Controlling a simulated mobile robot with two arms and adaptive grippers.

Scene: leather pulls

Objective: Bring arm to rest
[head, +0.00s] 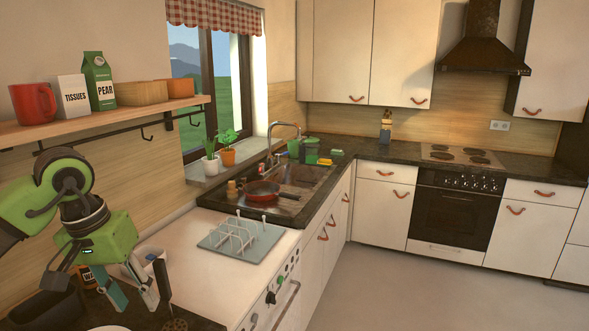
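My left arm comes in from the left edge in green and black. Its gripper (137,298) points down over the dark counter at the lower left. Its fingers are apart, and I see nothing held between them. A white container (150,254) stands just behind the fingers and is partly hidden by them. A jar with an orange-brown label (86,274) is partly hidden behind the gripper. My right gripper is not in view.
A shelf (140,121) above the arm holds a red mug (33,102), a tissue box (73,95), a pear carton (99,81) and wooden boxes. A dish rack (243,238) sits on the white appliance. The floor (400,290) is clear.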

